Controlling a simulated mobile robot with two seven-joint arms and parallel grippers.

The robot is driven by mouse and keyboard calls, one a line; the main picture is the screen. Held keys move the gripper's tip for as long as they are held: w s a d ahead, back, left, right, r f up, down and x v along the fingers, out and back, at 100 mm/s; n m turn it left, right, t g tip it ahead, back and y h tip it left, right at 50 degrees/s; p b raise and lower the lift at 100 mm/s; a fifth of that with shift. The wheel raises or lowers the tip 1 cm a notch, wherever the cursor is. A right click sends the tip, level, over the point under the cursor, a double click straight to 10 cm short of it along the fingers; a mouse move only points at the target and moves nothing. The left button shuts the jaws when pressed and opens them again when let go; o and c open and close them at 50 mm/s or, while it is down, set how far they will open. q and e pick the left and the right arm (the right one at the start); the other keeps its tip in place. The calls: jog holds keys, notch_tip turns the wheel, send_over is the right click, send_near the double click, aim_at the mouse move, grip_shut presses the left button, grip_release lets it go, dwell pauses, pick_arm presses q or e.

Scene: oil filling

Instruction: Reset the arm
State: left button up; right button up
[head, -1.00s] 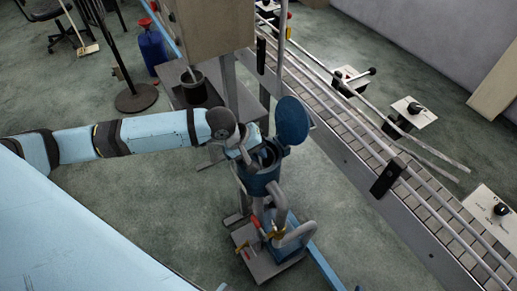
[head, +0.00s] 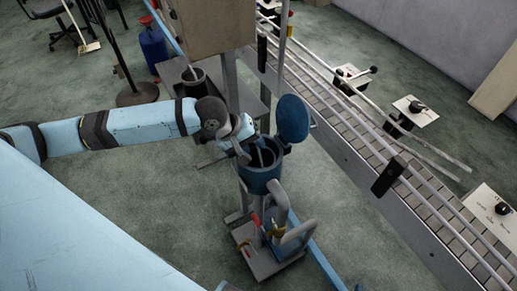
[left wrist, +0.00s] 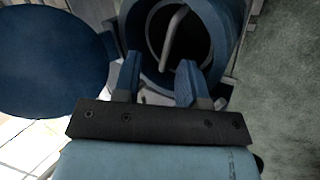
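My left arm reaches in from the left in the head view. Its gripper (head: 248,150) is at the left side of the open mouth of a blue tank (head: 262,180). The tank's round blue lid (head: 292,118) stands tilted open. The lid (left wrist: 50,62) fills the left side there. My right gripper does not show.
A slatted conveyor (head: 345,125) with side rails runs along the right. A grey pot (head: 193,88) stands on a metal shelf behind my arm. Grey pipes and a red-handled valve (head: 255,219) are below the tank. Open floor lies left and below.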

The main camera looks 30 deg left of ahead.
pick_arm(q)
jog(key=v, duration=1)
jog(key=shift+r, duration=0.15)
jog(key=s+d+f+m, duration=0.6)
jog(key=s+d+m, duration=0.1)
jog(key=d, duration=0.1)
jog(key=s+a+f+m+g+y, duration=0.1)
jog(key=s+a+f+m+y, duration=0.3)
jog(key=s, duration=0.7)
jog(key=w+d+f+t+h+p, duration=0.1)
jog(key=w+d+f+t, duration=0.2)
jog(key=f, duration=0.2)
jog(key=w+d+f+t+h+p, duration=0.1)
jog(key=w+d+f+t+p, duration=0.1)
jog(key=w+d+f+t, duration=0.1)
jog(key=shift+f+t, duration=0.8)
jog(key=shift+f, duration=0.6)
